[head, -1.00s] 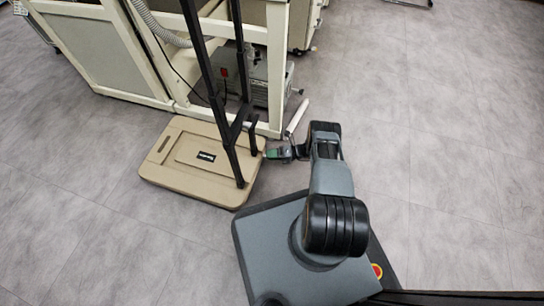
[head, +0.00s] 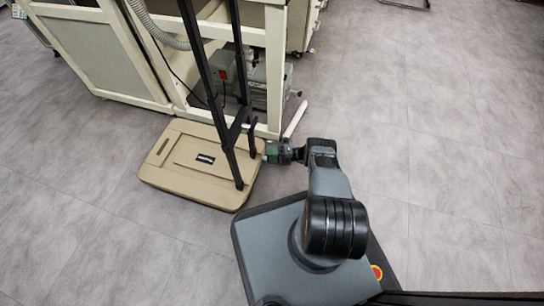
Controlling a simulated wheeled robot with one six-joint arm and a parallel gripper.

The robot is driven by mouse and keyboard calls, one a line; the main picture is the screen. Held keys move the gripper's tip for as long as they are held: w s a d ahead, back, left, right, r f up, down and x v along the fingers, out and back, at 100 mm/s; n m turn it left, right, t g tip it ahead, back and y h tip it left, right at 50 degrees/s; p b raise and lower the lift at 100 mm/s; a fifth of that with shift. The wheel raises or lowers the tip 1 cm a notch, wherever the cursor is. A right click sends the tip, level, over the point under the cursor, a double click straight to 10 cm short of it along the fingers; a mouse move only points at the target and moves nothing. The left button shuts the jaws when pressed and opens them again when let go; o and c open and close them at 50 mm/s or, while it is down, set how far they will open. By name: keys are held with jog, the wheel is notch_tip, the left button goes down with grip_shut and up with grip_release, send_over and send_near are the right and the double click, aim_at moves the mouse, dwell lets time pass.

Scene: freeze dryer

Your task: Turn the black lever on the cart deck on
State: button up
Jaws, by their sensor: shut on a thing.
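The beige cart deck (head: 172,190) lies on the floor at the left of my base. The black lever (head: 252,142) is a short dark upright part at the deck's right edge, close to the foot of the tall black handle frame (head: 208,85); the two are hard to tell apart here. My gripper (head: 266,153) reaches in from the right at this edge. It is shut on the black lever, as far as this small view shows. The fingertips and the exact grip are too small to see clearly.
A cream-framed cabinet (head: 152,102) stands right behind the deck, with a grey pump (head: 262,83) inside its open frame. A pale tube (head: 295,119) lies on the floor behind my gripper. The grey floor at the right is free.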

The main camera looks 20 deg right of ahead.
jog(key=shift+s+a+f, duration=0.1)
jog(key=shift+s, duration=0.05)
jog(key=o, duration=0.9)
jog(key=shift+o, duration=0.2)
jog(key=s+r+p, duration=0.5)
jog(key=r+p, duration=0.3)
jog(key=r, duration=0.3)
jog(key=s+r+p, duration=0.2)
jog(key=s+p, duration=0.1)
jog(key=s, duration=0.5)
jog(key=shift+s+a, duration=0.2)
jog(key=shift+s, duration=0.2)
